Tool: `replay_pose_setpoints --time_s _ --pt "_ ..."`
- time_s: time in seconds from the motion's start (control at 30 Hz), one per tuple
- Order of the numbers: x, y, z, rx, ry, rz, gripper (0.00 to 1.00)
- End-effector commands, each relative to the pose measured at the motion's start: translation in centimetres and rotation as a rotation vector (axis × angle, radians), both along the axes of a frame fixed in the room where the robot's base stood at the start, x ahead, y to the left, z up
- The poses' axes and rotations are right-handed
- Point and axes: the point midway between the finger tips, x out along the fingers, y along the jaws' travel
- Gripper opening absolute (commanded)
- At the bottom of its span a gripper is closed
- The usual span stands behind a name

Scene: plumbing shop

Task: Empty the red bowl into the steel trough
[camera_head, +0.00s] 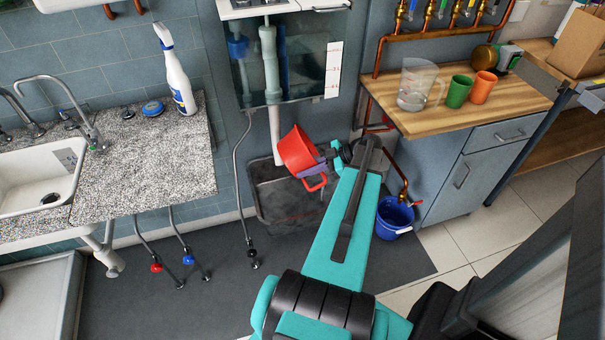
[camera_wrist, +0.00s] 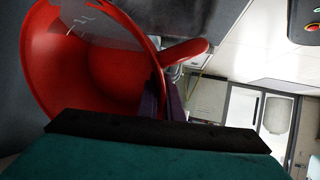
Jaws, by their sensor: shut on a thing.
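The red bowl (camera_head: 296,150) with a loop handle is tilted well over on its side above the steel trough (camera_head: 275,200), a dark grey basin on the floor against the wall. My gripper (camera_head: 326,160) is shut on the bowl's right side, near the handle. In the wrist view, the bowl's red inside (camera_wrist: 75,65) fills the upper left, and its handle (camera_wrist: 185,50) sticks out to the right. A glossy, see-through patch shows near its upper rim; I cannot tell whether it is water. My gripper's fingers are partly hidden there.
A white pipe (camera_head: 275,135) comes down just left of the bowl from a glass tank (camera_head: 290,60). A blue bucket (camera_head: 394,218) stands right of the trough. A wooden counter (camera_head: 455,105) holds a jug and two cups. Dark mat lies in front.

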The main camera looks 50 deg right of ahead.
Motion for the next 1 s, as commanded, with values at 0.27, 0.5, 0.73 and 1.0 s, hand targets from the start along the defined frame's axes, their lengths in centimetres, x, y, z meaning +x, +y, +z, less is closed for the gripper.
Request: replay_pose_setpoints --time_s 0.27,0.5,0.73,1.0 --pt "-0.7 -1.2 -0.2 0.148 -0.110 -0.001 0.00" --pt "-1.3 -2.1 -0.1 0.259 -0.192 -0.002 0.00" --pt "-1.9 -2.9 -0.1 0.345 -0.256 -0.001 0.00" --pt "-2.6 -3.9 0.2 0.444 -0.327 -0.002 0.00"
